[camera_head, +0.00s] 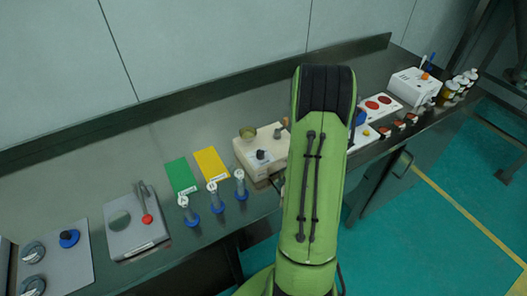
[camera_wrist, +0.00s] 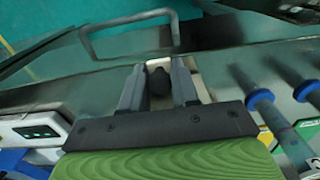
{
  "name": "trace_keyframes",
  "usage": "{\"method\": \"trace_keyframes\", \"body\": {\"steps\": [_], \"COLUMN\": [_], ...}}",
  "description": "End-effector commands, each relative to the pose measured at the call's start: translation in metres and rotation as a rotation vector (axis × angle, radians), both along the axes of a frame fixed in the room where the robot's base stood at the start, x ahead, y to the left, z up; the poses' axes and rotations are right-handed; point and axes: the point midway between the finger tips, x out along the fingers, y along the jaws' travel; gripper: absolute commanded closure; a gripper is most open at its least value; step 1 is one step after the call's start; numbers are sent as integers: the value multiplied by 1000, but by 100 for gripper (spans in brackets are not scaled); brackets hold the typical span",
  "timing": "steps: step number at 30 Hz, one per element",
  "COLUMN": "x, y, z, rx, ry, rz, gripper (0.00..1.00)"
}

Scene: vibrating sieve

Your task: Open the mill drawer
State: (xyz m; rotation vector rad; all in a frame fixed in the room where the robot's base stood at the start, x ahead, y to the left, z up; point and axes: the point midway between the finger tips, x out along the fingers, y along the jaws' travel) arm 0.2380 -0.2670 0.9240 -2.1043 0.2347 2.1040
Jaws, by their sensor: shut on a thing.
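The mill is a beige box (camera_head: 245,151) on the bench, left of my arm in the head view. It has a brass-coloured cup and a black knob on top. My arm covers its right side, and its drawer cannot be made out clearly there. My gripper is hidden behind my arm in the head view. In the wrist view my gripper (camera_wrist: 158,85) has its two grey fingers on either side of a dark rounded knob (camera_wrist: 158,88), shut on it. A beige surface (camera_wrist: 199,85) shows around the fingers. How far the drawer stands out cannot be told.
Several blue-based vials (camera_head: 216,197) stand left of the mill, with green (camera_head: 180,175) and yellow (camera_head: 211,163) cards behind. A white panel with red discs (camera_head: 378,105) lies to the right.

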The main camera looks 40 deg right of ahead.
Motion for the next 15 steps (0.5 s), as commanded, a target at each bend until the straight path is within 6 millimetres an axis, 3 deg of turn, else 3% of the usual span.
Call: {"method": "trace_keyframes", "body": {"steps": [15], "x": [-6], "y": [1], "z": [0], "rx": [-1], "ry": [0], "rz": [1], "gripper": [88]}}
